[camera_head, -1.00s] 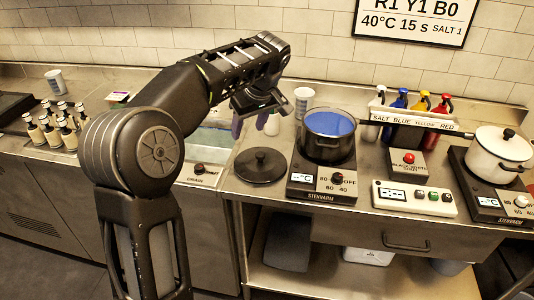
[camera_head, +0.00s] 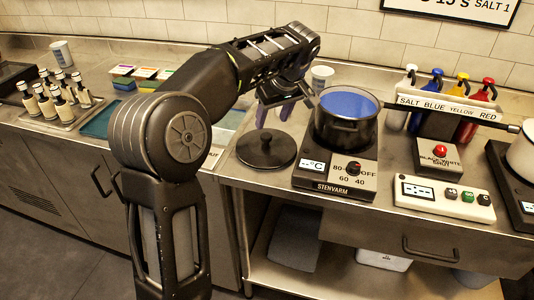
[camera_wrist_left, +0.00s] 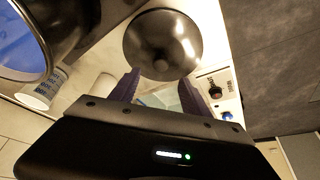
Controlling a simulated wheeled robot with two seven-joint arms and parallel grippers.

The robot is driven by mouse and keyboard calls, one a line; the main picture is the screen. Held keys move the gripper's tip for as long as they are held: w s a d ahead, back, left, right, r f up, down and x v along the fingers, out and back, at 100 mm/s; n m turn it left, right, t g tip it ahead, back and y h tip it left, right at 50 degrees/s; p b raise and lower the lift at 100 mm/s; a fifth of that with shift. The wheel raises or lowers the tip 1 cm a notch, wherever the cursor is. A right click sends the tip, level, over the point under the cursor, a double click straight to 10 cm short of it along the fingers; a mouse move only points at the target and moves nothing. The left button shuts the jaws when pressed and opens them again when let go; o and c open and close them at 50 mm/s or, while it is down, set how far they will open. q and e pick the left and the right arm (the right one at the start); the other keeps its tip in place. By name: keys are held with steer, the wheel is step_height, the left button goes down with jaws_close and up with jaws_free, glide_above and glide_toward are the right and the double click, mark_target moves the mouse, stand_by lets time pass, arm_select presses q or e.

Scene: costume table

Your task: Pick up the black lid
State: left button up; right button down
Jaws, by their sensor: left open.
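The black lid (camera_head: 266,150) is a round disc with a knob on top. It lies flat on the steel counter, left of the pot's hotplate. My left gripper (camera_head: 273,114) is above and behind the lid, apart from it, with its purple fingers spread and nothing between them. In the left wrist view the lid (camera_wrist_left: 162,42) and its knob show just beyond the fingers of the left gripper (camera_wrist_left: 161,90). My right gripper is not in view.
A black pot (camera_head: 346,132) with blue liquid stands on a hotplate (camera_head: 325,180) right of the lid. A white cup (camera_head: 321,78) stands behind. Coloured bottles (camera_head: 434,92) and a labelled rack are farther right. The counter's front edge is close below the lid.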

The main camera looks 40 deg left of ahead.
mark_target(267, 135)
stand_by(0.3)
arm_select(q)
steer(key=shift+x, duration=1.3)
steer(key=p+x, duration=0.1)
steer(key=x, duration=0.4)
steer(key=shift+s+f, duration=0.1)
steer(key=shift+f, duration=0.05)
steer(key=shift+c, duration=0.3)
jaws_close()
stand_by(0.6)
